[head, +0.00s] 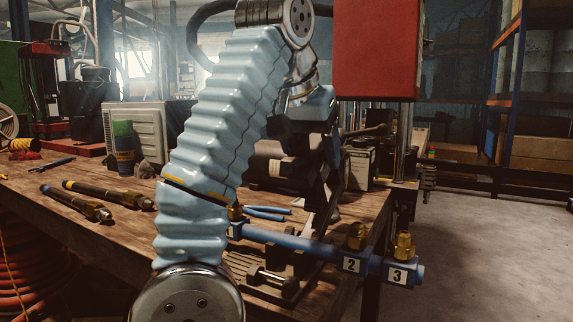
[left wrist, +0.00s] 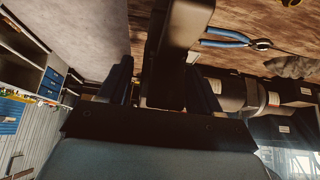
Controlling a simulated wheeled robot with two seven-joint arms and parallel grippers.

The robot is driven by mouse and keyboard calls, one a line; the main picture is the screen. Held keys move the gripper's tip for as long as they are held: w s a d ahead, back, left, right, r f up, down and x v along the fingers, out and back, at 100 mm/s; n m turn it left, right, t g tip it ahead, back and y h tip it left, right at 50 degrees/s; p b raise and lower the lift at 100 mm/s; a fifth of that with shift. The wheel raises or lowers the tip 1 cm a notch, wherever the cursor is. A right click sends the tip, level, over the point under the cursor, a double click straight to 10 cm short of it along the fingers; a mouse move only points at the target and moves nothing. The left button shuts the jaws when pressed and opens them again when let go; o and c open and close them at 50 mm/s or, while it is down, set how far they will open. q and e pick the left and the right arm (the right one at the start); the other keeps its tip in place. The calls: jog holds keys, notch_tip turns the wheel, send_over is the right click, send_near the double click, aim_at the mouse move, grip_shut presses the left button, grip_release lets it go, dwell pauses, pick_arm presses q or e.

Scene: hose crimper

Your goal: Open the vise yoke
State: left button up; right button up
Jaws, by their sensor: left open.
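My left arm crosses the middle of the head view, and its gripper (head: 328,152) points down and away over the bench, beside the dark metal vise frame (head: 321,203). In the left wrist view the gripper (left wrist: 160,75) has its two dark fingers apart. A dark bar (left wrist: 178,40), which looks like part of the vise yoke, runs between the fingers; I cannot tell whether either finger touches it. The vise base (head: 272,282) sits near the bench's front edge. My arm and gripper hide much of the vise, and the yoke's latch cannot be made out.
A blue manifold (head: 300,243) with brass fittings and tags 2 and 3 stands out past the bench (head: 110,238) edge. Blue-handled pliers (head: 266,212) lie behind it. Two dark hose tools (head: 108,194) lie at left. A red box (head: 377,50) stands behind. The right floor is clear.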

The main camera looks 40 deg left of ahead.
aim_at(290, 162)
pick_arm(q)
jog(key=s, duration=0.2)
jog(key=s+d, duration=0.1)
jog(key=s, duration=0.4)
jog(key=shift+s+d+p, duration=0.3)
jog(key=shift+d+p, duration=0.1)
jog(key=shift+s+d, duration=0.2)
jog(key=shift+s, duration=0.35)
